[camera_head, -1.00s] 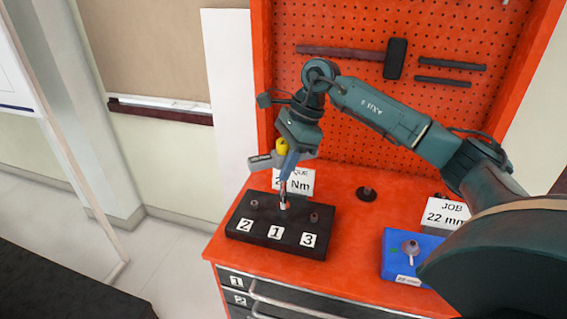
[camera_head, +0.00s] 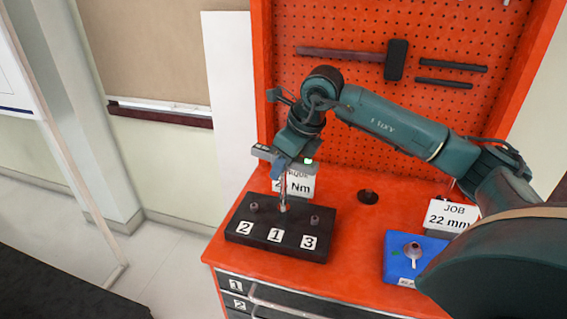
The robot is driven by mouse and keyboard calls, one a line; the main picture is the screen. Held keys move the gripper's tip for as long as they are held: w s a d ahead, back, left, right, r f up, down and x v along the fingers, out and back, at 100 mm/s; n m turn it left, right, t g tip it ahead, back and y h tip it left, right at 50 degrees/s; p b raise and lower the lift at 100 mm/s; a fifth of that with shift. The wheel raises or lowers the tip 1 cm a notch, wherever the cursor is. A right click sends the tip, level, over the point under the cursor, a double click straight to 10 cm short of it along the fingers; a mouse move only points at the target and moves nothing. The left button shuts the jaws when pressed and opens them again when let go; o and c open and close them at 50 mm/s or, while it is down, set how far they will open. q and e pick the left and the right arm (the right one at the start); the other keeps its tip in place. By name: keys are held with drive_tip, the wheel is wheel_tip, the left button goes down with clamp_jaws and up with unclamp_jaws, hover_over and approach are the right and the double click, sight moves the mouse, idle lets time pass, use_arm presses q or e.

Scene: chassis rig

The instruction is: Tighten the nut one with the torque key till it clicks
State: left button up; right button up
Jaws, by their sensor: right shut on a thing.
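The black block (camera_head: 262,246) on the red bench carries labels 2, 1 and 3, each with a stud or nut behind it. The torque key (camera_head: 283,192) stands almost upright with its lower end at nut one (camera_head: 283,209), behind label 1. The key's end largely hides that nut. My right gripper (camera_head: 286,163) is shut on the upper part of the key, above the block. A small green light (camera_head: 309,161) glows at the right of the grey part there. My left gripper is not in view.
A torque sign (camera_head: 300,186) stands close behind the key, partly hidden. A blue block (camera_head: 397,262) with a grey piece and a "JOB 22 mm" sign (camera_head: 453,215) are to the right. A dark round piece (camera_head: 368,196) sits between on otherwise clear bench. A pegboard with tools rises behind.

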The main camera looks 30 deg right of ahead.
drive_tip(key=shift+r+n, duration=0.1)
drive_tip(key=shift+n, duration=0.3)
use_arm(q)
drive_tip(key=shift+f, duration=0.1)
use_arm(e)
drive_tip(key=shift+r, duration=0.15)
drive_tip(key=shift+r+p, duration=0.95)
drive_tip(key=shift+r, duration=0.2)
drive_tip(key=shift+r+p, duration=0.6)
drive_tip(key=shift+r, duration=0.5)
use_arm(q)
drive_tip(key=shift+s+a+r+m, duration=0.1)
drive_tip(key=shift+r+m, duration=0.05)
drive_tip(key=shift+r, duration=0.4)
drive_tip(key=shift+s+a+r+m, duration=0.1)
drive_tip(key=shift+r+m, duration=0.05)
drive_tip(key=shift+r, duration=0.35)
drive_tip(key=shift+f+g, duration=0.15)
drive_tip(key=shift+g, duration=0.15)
